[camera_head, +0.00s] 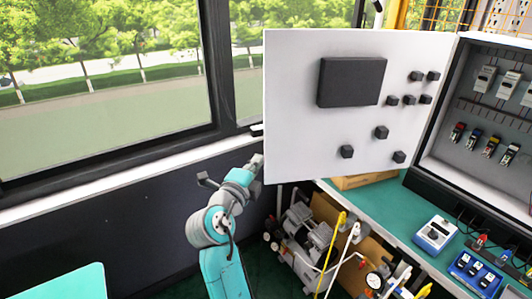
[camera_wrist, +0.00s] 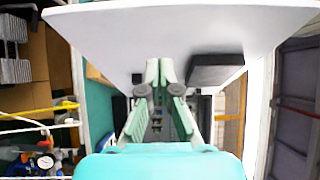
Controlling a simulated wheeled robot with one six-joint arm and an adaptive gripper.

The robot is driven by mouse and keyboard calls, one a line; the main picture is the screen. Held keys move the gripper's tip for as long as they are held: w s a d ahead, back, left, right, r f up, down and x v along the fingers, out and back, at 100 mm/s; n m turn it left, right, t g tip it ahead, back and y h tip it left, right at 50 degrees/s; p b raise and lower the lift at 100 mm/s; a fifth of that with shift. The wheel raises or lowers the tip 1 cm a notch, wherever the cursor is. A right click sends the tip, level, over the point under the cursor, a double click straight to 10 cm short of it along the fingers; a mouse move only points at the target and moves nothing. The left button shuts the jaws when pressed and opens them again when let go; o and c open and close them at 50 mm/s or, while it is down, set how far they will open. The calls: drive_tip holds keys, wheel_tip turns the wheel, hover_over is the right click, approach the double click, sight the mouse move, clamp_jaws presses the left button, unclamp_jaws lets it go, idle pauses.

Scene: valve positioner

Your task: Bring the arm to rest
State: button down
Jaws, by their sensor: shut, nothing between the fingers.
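My arm, teal and grey, rises from the lower middle of the head view. My gripper (camera_head: 256,161) is at its upper end, beside the lower left edge of the open white cabinet door (camera_head: 300,120). Whether it touches the door cannot be told. In the wrist view my gripper (camera_wrist: 160,66) has its two pale green fingers drawn together at the tips, with nothing between them. The white door (camera_wrist: 120,30) spans the top of that view, with its black box (camera_wrist: 213,70) to the right of the fingers.
The open cabinet (camera_head: 470,130) stands right, above a teal bench (camera_head: 385,205) carrying a grey-blue device (camera_head: 435,233) and a blue box (camera_head: 472,272). Pump equipment with yellow and white pipes (camera_head: 325,250) is below. Windows and a dark wall (camera_head: 110,235) lie left. A teal surface (camera_head: 65,284) is lower left.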

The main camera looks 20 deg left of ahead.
drive_tip(key=shift+s, duration=0.15)
drive_tip(key=s+d+f+n+g+y, duration=0.1)
drive_tip(key=s+d+f+n, duration=0.15)
drive_tip(key=d+f, duration=0.6)
drive_tip(key=s+d+f+n+g, duration=0.1)
drive_tip(key=d+f+n, duration=0.35)
drive_tip(key=f, duration=0.65)
drive_tip(key=s+d+f+n+y, duration=0.1)
drive_tip(key=s+d+f+n, duration=0.4)
drive_tip(key=s+d+f, duration=0.75)
drive_tip(key=s+d+n+g, duration=0.1)
drive_tip(key=s+d+n, duration=0.1)
drive_tip(key=s+d, duration=0.65)
drive_tip(key=s+d+n, duration=0.2)
drive_tip(key=s+d, duration=0.3)
drive_tip(key=s, duration=0.6)
drive_tip(key=s+d+r+h, duration=0.1)
drive_tip(key=s+d+r, duration=0.1)
drive_tip(key=s+r, duration=0.3)
drive_tip(key=s+d+r+n+h, duration=0.1)
drive_tip(key=s+d+r, duration=0.2)
drive_tip(key=s, duration=0.6)
drive_tip(key=shift+s+r+n+h, duration=0.3)
drive_tip(key=shift+s+r, duration=0.05)
drive_tip(key=shift+r, duration=0.55)
